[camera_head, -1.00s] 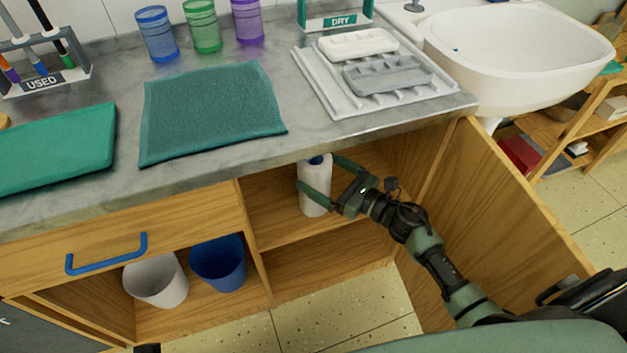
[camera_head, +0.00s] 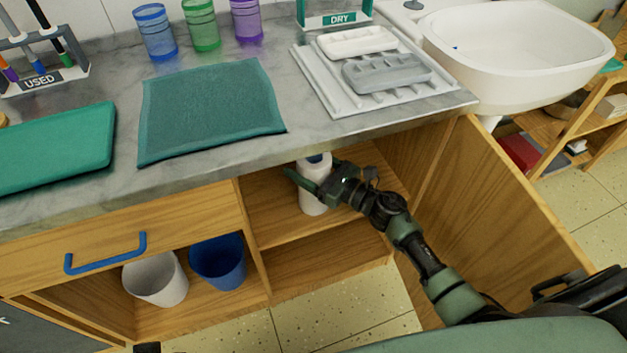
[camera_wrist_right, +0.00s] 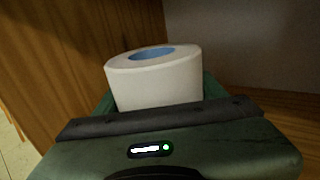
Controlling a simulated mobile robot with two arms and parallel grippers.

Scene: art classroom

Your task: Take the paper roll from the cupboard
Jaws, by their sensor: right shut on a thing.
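The paper roll (camera_head: 313,200) is white with a blue core and stands upright on the upper shelf of the open cupboard (camera_head: 275,225). My right gripper (camera_head: 314,178) reaches into the cupboard from the right and is shut on the roll, its fingers around the roll's upper part. In the right wrist view the roll (camera_wrist_right: 155,82) sits between the fingers, with its blue core facing up; its lower part is hidden by the gripper. My left gripper is not in view.
The cupboard door (camera_head: 500,210) stands open at the right. The countertop (camera_head: 225,150) overhangs the shelf closely above the roll. A white bin (camera_head: 155,280) and a blue bin (camera_head: 218,262) stand in the left compartment. The lower right shelf is empty.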

